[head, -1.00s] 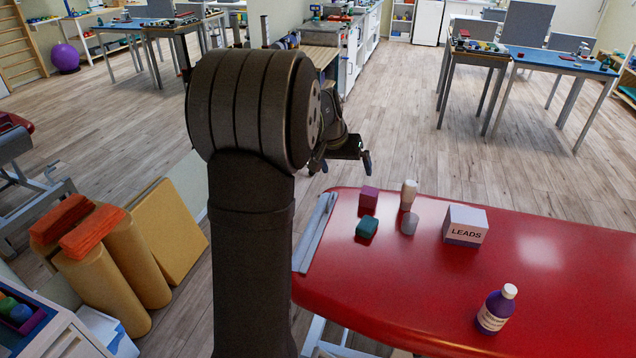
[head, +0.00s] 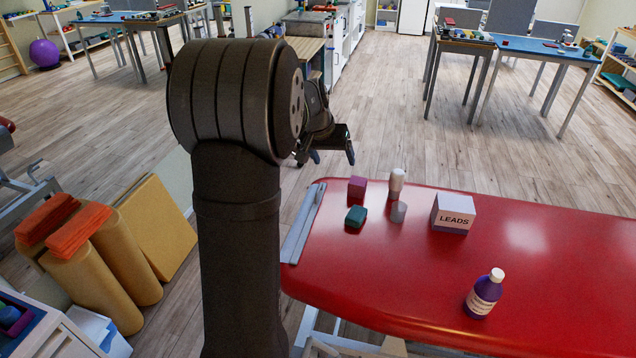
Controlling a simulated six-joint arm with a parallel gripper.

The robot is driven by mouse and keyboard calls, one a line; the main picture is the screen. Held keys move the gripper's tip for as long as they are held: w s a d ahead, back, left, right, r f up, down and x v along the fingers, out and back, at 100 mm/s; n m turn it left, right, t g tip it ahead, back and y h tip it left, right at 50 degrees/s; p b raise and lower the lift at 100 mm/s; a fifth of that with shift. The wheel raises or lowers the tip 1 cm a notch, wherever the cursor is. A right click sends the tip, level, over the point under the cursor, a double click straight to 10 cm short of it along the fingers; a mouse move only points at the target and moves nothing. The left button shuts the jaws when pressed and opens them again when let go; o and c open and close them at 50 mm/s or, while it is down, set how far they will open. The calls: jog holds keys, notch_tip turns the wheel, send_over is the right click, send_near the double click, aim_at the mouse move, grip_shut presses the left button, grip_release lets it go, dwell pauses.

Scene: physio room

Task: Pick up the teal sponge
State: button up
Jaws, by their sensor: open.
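The teal sponge (head: 356,216) is a small block lying on the red padded table (head: 420,285), near its left end. My gripper (head: 333,157) is open and empty. In the picture it shows above and a little left of the sponge, apart from it, beyond the table's far edge. Its fingers point downward. My own dark arm covers part of the left of the view.
A box marked LEADS (head: 453,213) and a purple bottle (head: 484,294) stand further right. A grey strip (head: 302,223) lies along the left edge.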

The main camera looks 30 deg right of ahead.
jog(key=m+t, duration=0.1)
jog(key=m, duration=0.1)
send_near(356, 213)
jog(key=f, duration=0.1)
jog(key=d+f, duration=0.1)
jog(key=shift+d+f+y, duration=0.3)
jog(key=shift+f, duration=0.1)
jog(key=shift+w+x, duration=0.2)
jog(key=shift+x, duration=2.9)
jog(key=shift+a, duration=0.1)
jog(key=c, duration=1)
jog(key=shift+r, duration=0.15)
jog(key=shift+c, duration=0.2)
